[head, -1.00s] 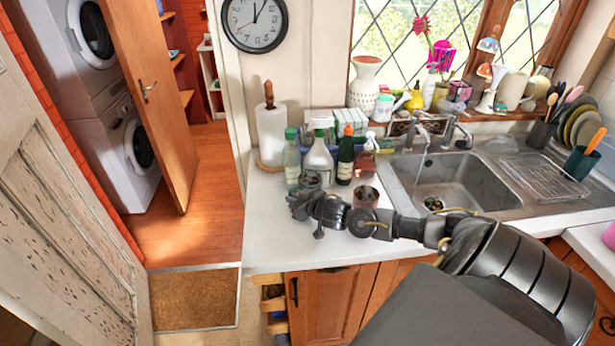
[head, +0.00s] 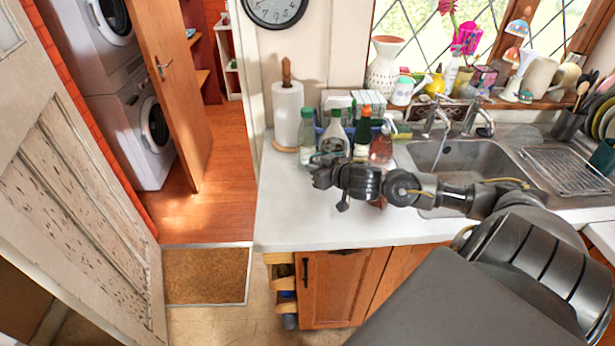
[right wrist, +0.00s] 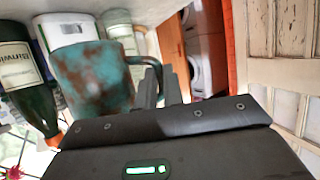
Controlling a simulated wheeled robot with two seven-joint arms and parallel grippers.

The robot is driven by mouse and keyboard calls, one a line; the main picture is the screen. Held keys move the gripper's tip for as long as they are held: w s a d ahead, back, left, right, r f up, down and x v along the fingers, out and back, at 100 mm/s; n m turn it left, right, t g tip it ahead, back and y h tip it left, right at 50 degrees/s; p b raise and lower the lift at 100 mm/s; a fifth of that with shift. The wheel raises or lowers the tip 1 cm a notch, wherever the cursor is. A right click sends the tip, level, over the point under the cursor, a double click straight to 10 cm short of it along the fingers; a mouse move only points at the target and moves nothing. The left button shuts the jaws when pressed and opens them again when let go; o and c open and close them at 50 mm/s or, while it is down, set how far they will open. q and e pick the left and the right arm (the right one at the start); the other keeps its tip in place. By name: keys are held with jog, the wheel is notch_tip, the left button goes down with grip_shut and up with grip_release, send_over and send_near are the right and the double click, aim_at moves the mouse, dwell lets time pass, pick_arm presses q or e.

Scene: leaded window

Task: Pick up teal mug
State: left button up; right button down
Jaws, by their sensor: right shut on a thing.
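The teal mug (right wrist: 92,78), mottled with rusty brown, is large in the right wrist view. Its handle (right wrist: 143,62) lies at the fingers of my right gripper (right wrist: 160,85), which is shut on it. In the head view my right gripper (head: 318,176) is above the left part of the counter, in front of the bottles. There only a little of the mug's rim (head: 328,157) seems to show behind the gripper. My left gripper is not in view.
Bottles (head: 308,130) and a paper towel roll (head: 287,113) stand behind the gripper. A reddish object on the counter is partly hidden by my forearm. The sink (head: 465,160) is to the right. The counter's front left (head: 295,220) is clear.

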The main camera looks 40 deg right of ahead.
jog(key=a+b+v, duration=0.1)
jog(key=v, duration=0.9)
jog(key=shift+a+r, duration=0.3)
jog(key=shift+r, duration=0.2)
